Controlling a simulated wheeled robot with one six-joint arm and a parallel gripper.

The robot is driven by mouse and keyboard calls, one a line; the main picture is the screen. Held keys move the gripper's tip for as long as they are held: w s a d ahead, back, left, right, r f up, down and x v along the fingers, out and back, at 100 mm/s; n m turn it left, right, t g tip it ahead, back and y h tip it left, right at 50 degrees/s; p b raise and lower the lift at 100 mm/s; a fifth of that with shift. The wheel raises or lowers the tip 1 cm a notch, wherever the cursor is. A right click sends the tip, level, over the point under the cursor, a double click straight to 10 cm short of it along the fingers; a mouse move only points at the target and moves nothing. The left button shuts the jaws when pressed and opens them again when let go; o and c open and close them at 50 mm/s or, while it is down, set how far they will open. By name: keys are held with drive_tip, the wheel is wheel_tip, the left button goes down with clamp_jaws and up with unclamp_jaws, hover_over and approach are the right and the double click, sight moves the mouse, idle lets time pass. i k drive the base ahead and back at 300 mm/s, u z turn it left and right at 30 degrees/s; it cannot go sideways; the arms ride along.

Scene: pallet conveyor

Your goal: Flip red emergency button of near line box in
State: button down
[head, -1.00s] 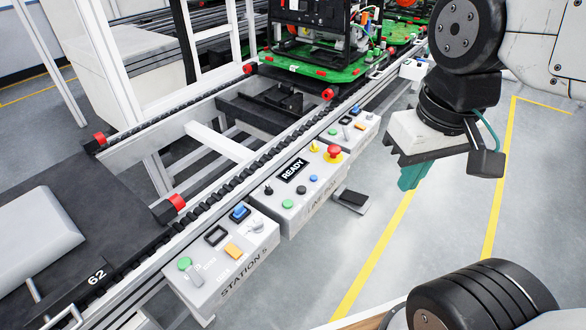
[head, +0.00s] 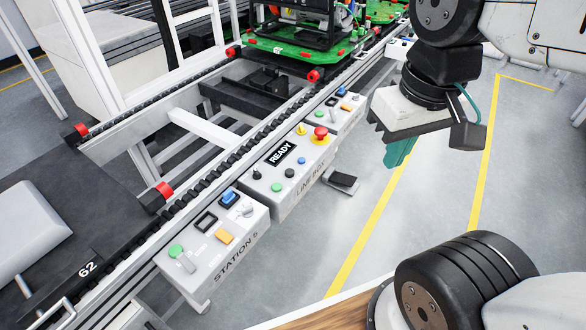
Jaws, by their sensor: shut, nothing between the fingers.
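The red emergency button (head: 320,132) is a mushroom head on a yellow base at the upper right of the line box (head: 290,198). The line box is a grey panel fixed along the conveyor's side, with a READY display (head: 281,153) and several smaller knobs and buttons. My gripper (head: 401,153) has teal fingers that point down, shut and empty. It hangs in the air to the right of the line box, over the floor in the picture, apart from the button. The fingers are partly hidden by the gripper body.
A station box (head: 222,262) with green, blue and orange buttons stands nearer on the left. Another small box (head: 336,114) sits just beyond the line box. A green pallet (head: 290,50) with equipment is on the conveyor behind. The floor (head: 440,190) to the right is clear.

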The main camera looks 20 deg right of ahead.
sight(320, 132)
drive_tip(key=k, duration=1.35)
drive_tip(key=z, duration=0.65)
drive_tip(key=i, duration=1.9)
drive_tip(key=u, duration=0.65)
